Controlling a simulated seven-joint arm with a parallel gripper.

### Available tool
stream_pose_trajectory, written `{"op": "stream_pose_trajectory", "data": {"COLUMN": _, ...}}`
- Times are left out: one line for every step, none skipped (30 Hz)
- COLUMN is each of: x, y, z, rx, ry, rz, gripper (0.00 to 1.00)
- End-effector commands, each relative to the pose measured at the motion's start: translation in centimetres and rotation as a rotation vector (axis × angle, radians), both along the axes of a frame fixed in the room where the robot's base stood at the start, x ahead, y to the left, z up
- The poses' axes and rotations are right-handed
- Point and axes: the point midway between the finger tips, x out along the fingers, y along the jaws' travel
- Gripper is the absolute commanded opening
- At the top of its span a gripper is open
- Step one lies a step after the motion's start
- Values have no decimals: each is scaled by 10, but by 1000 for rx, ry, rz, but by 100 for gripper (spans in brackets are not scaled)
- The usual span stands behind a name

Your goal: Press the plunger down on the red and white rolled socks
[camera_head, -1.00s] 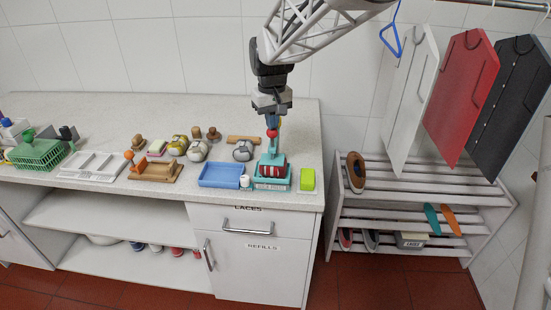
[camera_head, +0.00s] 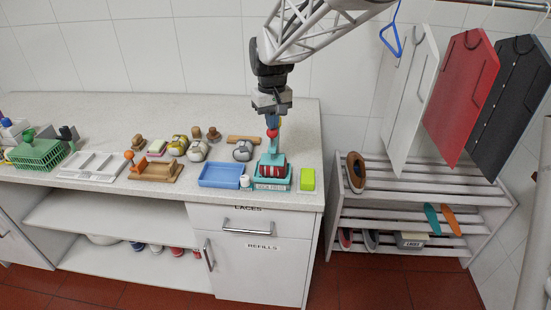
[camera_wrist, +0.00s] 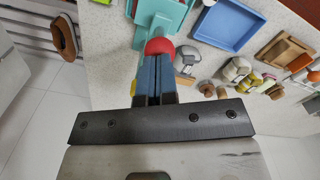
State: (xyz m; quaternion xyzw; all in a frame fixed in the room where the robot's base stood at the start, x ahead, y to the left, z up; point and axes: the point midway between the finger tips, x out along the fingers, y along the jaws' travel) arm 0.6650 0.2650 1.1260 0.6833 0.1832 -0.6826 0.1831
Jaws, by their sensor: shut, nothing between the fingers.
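The red and white rolled socks (camera_head: 271,171) sit in the teal sock press (camera_head: 272,184) near the counter's front edge. The teal plunger plate rests low at the top of the socks, and whether it presses on them is hard to tell. A red knob (camera_head: 272,133) tops the plunger; it also shows in the wrist view (camera_wrist: 159,46). My gripper (camera_head: 272,122) points straight down above the press. Its blue fingers (camera_wrist: 155,72) are shut and empty, with their tips at the knob, seemingly touching it. In the wrist view the socks are hidden.
A blue tray (camera_head: 220,174) and a small white item (camera_head: 245,181) stand left of the press, a lime-green block (camera_head: 308,179) right of it. A grey rounded object (camera_head: 243,151) and a wooden bar (camera_head: 243,139) lie behind. A shoe rack (camera_head: 420,200) stands to the right.

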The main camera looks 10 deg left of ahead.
Motion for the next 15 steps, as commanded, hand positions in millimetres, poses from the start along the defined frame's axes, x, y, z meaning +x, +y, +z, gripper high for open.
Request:
{"op": "stream_pose_trajectory", "data": {"x": -1, "y": 0, "z": -4, "rx": -3, "ry": 7, "rz": 0, "gripper": 0}}
{"op": "stream_pose_trajectory", "data": {"x": -1, "y": 0, "z": -4, "rx": -3, "ry": 7, "rz": 0, "gripper": 0}}
{"op": "stream_pose_trajectory", "data": {"x": -1, "y": 0, "z": -2, "rx": -3, "ry": 7, "rz": 0, "gripper": 0}}
{"op": "stream_pose_trajectory", "data": {"x": -1, "y": 0, "z": -1, "rx": -3, "ry": 7, "rz": 0, "gripper": 0}}
{"op": "stream_pose_trajectory", "data": {"x": -1, "y": 0, "z": 1, "rx": -2, "ry": 6, "rz": 0, "gripper": 0}}
{"op": "stream_pose_trajectory", "data": {"x": -1, "y": 0, "z": 4, "rx": -2, "ry": 5, "rz": 0, "gripper": 0}}
{"op": "stream_pose_trajectory", "data": {"x": -1, "y": 0, "z": 7, "rx": -1, "ry": 4, "rz": 0, "gripper": 0}}
{"op": "stream_pose_trajectory", "data": {"x": 0, "y": 0, "z": 9, "rx": -2, "ry": 3, "rz": 0, "gripper": 0}}
{"op": "stream_pose_trajectory", "data": {"x": 0, "y": 0, "z": 13, "rx": -2, "ry": 3, "rz": 0, "gripper": 0}}
{"op": "stream_pose_trajectory", "data": {"x": 0, "y": 0, "z": 16, "rx": -2, "ry": 3, "rz": 0, "gripper": 0}}
{"op": "stream_pose_trajectory", "data": {"x": 0, "y": 0, "z": 19, "rx": -2, "ry": 3, "rz": 0, "gripper": 0}}
{"op": "stream_pose_trajectory", "data": {"x": 0, "y": 0, "z": 23, "rx": -1, "ry": 2, "rz": 0, "gripper": 0}}
{"op": "stream_pose_trajectory", "data": {"x": 0, "y": 0, "z": 25, "rx": -1, "ry": 1, "rz": 0, "gripper": 0}}
{"op": "stream_pose_trajectory", "data": {"x": 0, "y": 0, "z": 28, "rx": -1, "ry": 1, "rz": 0, "gripper": 0}}
{"op": "stream_pose_trajectory", "data": {"x": 0, "y": 0, "z": 32, "rx": -1, "ry": 1, "rz": 0, "gripper": 0}}
